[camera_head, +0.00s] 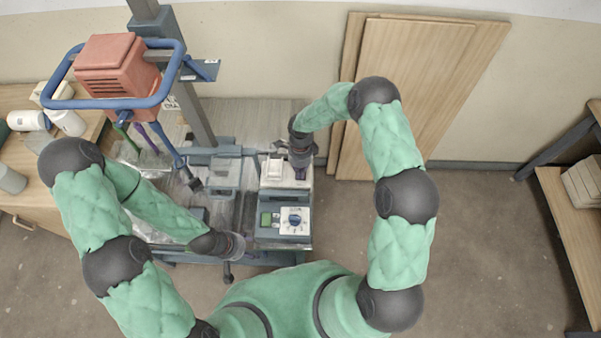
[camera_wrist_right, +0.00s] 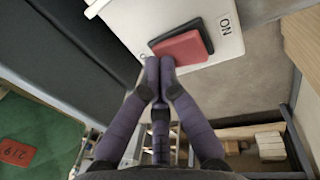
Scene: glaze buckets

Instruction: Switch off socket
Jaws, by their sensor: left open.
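The socket is a white box (camera_head: 272,175) on the grey cart in the head view. In the right wrist view its white face (camera_wrist_right: 185,22) carries a red rocker switch (camera_wrist_right: 181,48) in a black frame. An "ON" label is at the right end; a label at the other end is partly hidden by a finger. My right gripper (camera_wrist_right: 160,62) has its purple fingertips together at the rocker's left edge; contact cannot be told. It is at the socket's right side in the head view (camera_head: 301,168). My left gripper (camera_head: 238,248) is open, low over the cart's front left.
A control box (camera_head: 283,222) with a green display and dial stands just in front of the socket. A mixer with a red motor (camera_head: 112,62) and blue ring handle rises at the left. Wooden boards (camera_head: 420,90) lean on the wall.

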